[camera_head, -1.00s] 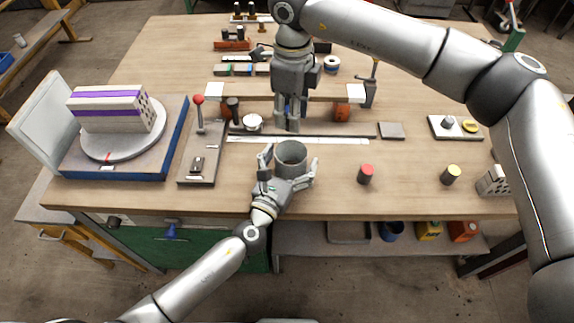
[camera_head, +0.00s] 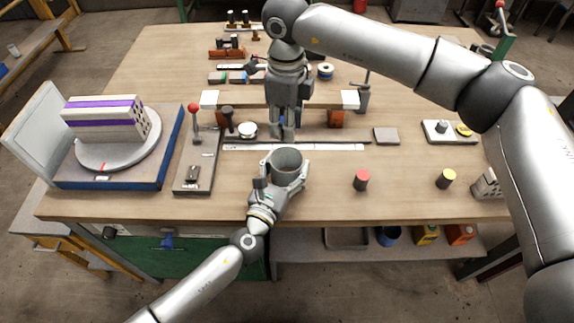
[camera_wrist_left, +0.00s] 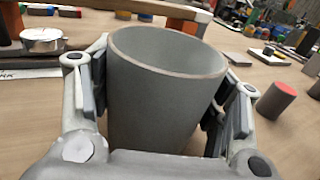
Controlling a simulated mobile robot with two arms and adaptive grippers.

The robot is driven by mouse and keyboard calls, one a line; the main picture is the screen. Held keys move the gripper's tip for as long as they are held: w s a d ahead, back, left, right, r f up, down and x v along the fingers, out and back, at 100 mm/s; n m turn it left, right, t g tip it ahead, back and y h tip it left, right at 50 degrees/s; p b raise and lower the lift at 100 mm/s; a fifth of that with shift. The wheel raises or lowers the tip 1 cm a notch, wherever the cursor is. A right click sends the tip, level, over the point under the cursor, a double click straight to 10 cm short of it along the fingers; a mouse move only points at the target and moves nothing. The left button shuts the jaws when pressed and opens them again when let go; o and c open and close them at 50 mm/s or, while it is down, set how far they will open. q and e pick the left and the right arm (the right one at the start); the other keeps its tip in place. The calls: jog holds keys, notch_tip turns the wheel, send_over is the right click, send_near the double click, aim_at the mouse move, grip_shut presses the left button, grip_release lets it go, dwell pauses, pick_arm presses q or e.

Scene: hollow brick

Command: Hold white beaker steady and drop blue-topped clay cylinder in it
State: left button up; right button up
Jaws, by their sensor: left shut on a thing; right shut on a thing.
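The beaker (camera_head: 288,161), grey in these pictures, stands upright on the bench near its front edge. In the left wrist view the beaker (camera_wrist_left: 165,95) fills the middle, and the part of its inside that shows is bare. My left gripper (camera_head: 282,176) has its fingers closed on both sides of the beaker. My right gripper (camera_head: 283,134) points down just behind and above the beaker, fingers together. A small bit of blue (camera_head: 283,116) shows between its fingers, the top of the blue-topped clay cylinder; the rest is hidden by the fingers.
A red-topped cylinder (camera_head: 361,181) and a yellow-topped cylinder (camera_head: 446,179) stand to the right. A lever stand (camera_head: 194,172) and a turntable with a striped brick (camera_head: 105,120) are at the left. A raised wooden bar (camera_head: 240,101) lies behind my right gripper.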

jog(key=shift+f, duration=1.8)
jog(key=o, duration=1.2)
jog(key=shift+c, duration=0.2)
jog(key=shift+r, duration=0.1)
jog(key=shift+r, duration=2.9)
pick_arm(q)
jog(key=o, duration=1.3)
